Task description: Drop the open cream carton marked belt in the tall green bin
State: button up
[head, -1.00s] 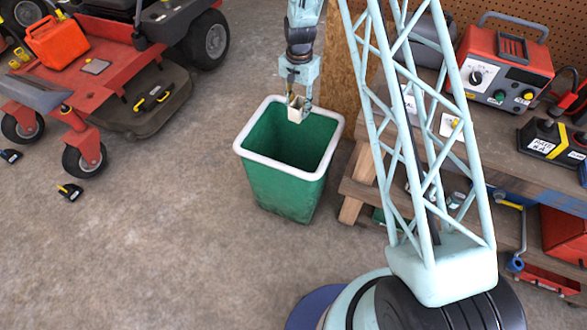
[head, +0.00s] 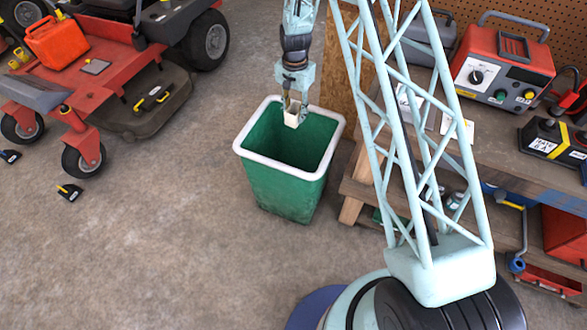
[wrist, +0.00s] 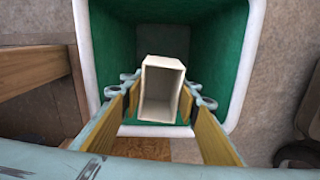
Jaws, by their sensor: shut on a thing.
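My gripper (head: 293,108) is shut on a small open cream carton (head: 291,119) and holds it over the mouth of the tall green bin (head: 284,195). In the wrist view the carton (wrist: 162,92) sits between the two yellow-padded fingers of my gripper (wrist: 162,105), its open end facing the camera. The bin's white rim (wrist: 238,70) and green inner walls surround the carton in that view. No belt marking on the carton can be read.
A wooden bench (head: 470,150) with a red charger (head: 502,65) stands to the right of the bin. A red mower (head: 95,85) stands at the left. The concrete floor (head: 150,250) in front is clear.

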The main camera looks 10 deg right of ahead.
jog(key=shift+f+b, duration=0.7)
jog(key=shift+f, duration=1.55)
jog(key=o, duration=0.8)
jog(key=shift+r, duration=0.15)
notch_tip(320, 180, up, 12)
